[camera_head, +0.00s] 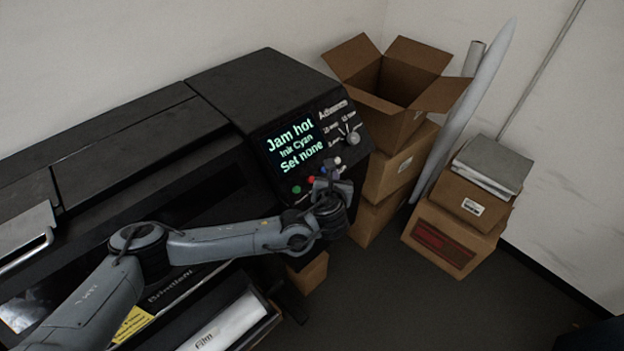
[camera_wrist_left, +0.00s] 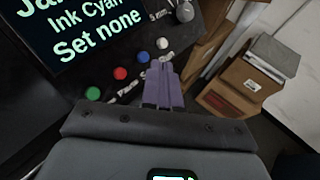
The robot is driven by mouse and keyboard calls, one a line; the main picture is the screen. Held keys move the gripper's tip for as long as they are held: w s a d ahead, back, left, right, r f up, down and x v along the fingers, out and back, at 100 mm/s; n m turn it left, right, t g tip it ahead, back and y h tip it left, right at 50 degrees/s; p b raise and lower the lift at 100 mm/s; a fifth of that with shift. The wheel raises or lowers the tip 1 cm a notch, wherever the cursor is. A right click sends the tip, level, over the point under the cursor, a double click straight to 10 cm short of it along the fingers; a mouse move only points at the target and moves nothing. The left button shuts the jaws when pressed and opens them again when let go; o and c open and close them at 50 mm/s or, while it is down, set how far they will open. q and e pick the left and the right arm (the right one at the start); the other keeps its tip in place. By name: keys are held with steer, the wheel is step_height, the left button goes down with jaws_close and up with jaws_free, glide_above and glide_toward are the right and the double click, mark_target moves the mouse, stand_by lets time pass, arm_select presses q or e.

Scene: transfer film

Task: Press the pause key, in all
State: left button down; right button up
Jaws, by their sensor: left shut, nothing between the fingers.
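The printer's control panel carries a row of round keys: green (camera_head: 296,189), red (camera_head: 310,179), blue (camera_wrist_left: 143,57) and white (camera_head: 337,160). Their small labels cannot be read, so I cannot tell which is the pause key. A screen (camera_head: 295,145) above them reads "Jam hot, Ink Cyan, Set none". My left gripper (camera_head: 328,180) is shut and empty at the panel's lower edge. In the left wrist view its fingers (camera_wrist_left: 162,70) point at the panel, just below and right of the blue key and below the white one. Contact cannot be told. My right gripper is not in view.
A dial (camera_head: 352,139) sits on the panel right of the screen. Stacked cardboard boxes (camera_head: 390,165) stand close right of the printer, the top one open. More boxes (camera_head: 455,235) stand further right. A film roll (camera_head: 225,325) lies low at the front.

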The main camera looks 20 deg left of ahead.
mark_target(311, 179)
arm_select(q)
steer(key=shift+f, duration=0.1)
steer(key=w+a+f+b, duration=0.2)
steer(key=a+f+b, duration=0.1)
steer(key=a+f, duration=0.2)
steer(key=shift+w+a+f, duration=0.2)
steer(key=shift+a+f, duration=0.2)
steer(key=shift+f, duration=0.15)
stand_by(0.9)
stand_by(0.9)
steer(key=shift+w+a+f+b, duration=0.15)
steer(key=shift+a+f+b, duration=0.15)
steer(key=shift+b, duration=0.15)
steer(key=shift+w+a+f, duration=0.1)
steer(key=shift+a+f, duration=0.2)
stand_by(1.1)
steer(key=shift+d+r, duration=0.1)
steer(key=shift+d, duration=0.05)
steer(key=shift+s+d+r, duration=0.25)
steer(key=shift+d+r, duration=0.2)
steer(key=shift+r, duration=0.05)
stand_by(0.4)
